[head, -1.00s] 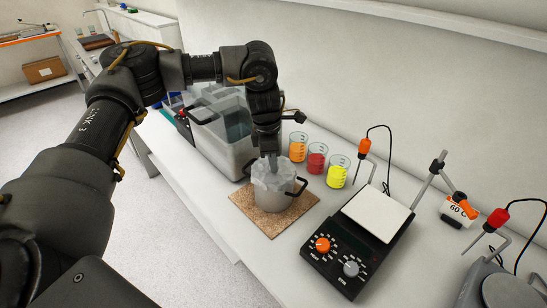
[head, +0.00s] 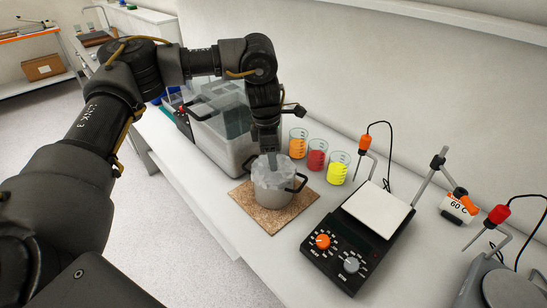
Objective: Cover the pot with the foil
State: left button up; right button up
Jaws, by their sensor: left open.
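The pot (head: 268,196) stands upright on a brown cork mat (head: 294,222) on the white bench, with a black handle showing at its right. The crumpled pale foil (head: 280,175) lies over the pot's top and hangs down around its rim. My left gripper (head: 270,158) points down just above the back of the foil. It is open; whether its fingertips touch the foil I cannot tell. My right gripper is out of view.
A water bath (head: 225,155) stands behind left of the pot. Beakers of orange (head: 298,147), red (head: 316,158) and yellow (head: 338,170) liquid stand behind right. A hotplate (head: 378,210) stands to the right. Bare bench lies in front of the mat.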

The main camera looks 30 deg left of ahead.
aim_at(269, 167)
pick_arm(q)
notch_tip(269, 167, up, 10)
jog(key=a, duration=0.1)
jog(key=shift+s+b, duration=0.35)
